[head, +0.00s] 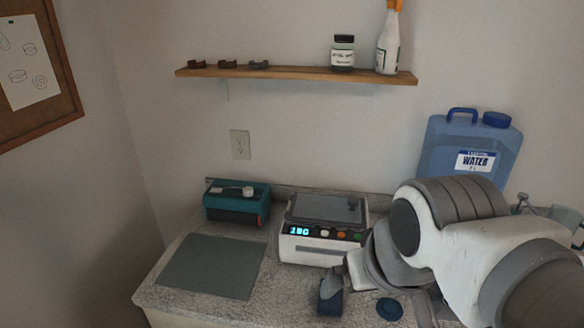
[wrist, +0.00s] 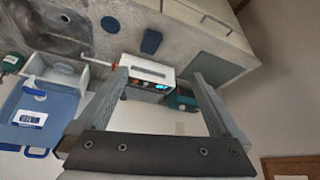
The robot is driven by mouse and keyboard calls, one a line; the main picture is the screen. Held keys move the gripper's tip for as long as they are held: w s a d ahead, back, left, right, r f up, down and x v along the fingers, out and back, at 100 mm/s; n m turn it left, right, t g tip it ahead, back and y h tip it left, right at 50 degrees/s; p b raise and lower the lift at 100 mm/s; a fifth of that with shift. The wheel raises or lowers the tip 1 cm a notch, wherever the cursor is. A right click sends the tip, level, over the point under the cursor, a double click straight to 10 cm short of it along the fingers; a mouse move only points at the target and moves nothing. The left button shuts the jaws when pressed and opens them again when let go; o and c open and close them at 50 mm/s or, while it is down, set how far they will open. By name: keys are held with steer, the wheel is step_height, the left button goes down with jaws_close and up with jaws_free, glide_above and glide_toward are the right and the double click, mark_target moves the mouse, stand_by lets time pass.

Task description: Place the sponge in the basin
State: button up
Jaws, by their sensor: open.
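The white machine (head: 307,251) with a lit display stands near the wall. A teal box (head: 237,205) and grey mat (head: 212,265) are left of it. A blue water jug (head: 470,145) stands at the right. A wooden shelf (head: 300,74) hangs above.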

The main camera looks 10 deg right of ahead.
steer(key=m+g+h+b, duration=0.1)
steer(key=m+b, duration=0.3)
steer(key=b, duration=0.5)
glide_above(332, 307)
steer(key=s+a, duration=0.1)
steer(key=s, duration=0.2)
step_height(332, 307, down, 13)
steer(key=b+x, duration=0.2)
steer(key=x, duration=1.5)
steer(key=shift+w+d, duration=0.1)
steer(key=shift+f+b, duration=0.2)
steer(key=shift+b, duration=0.3)
steer(key=c, duration=1.4)
steer(key=shift+r, duration=0.15)
